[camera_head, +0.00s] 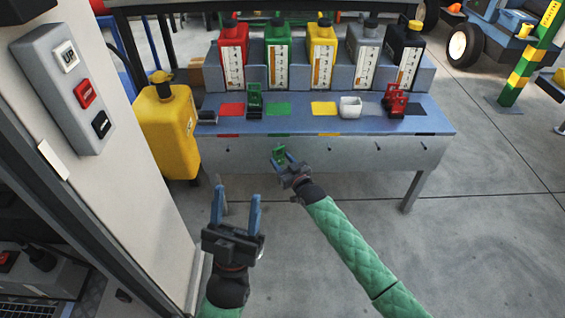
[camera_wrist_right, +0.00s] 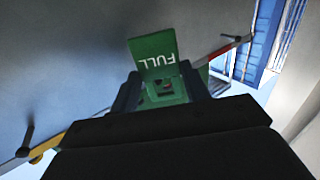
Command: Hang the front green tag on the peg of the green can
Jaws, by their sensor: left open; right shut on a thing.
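The green tag (camera_head: 279,151) is in my right gripper (camera_head: 287,163), right at the table's front panel. In the right wrist view the tag (camera_wrist_right: 154,58) reads "FULL" upside down, and the fingers (camera_wrist_right: 165,92) are shut on its lower part. The green can (camera_head: 278,55) stands at the back of the table, second from the left. The peg below its green strip is hidden behind the tag and gripper, so I cannot tell whether the tag is on it. My left gripper (camera_head: 237,208) is open and empty, in front of the table to the left.
Pegs show at the red strip (camera_head: 228,149) and the yellow strip (camera_head: 325,148). A yellow container (camera_head: 168,125) and control-box wall are left.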

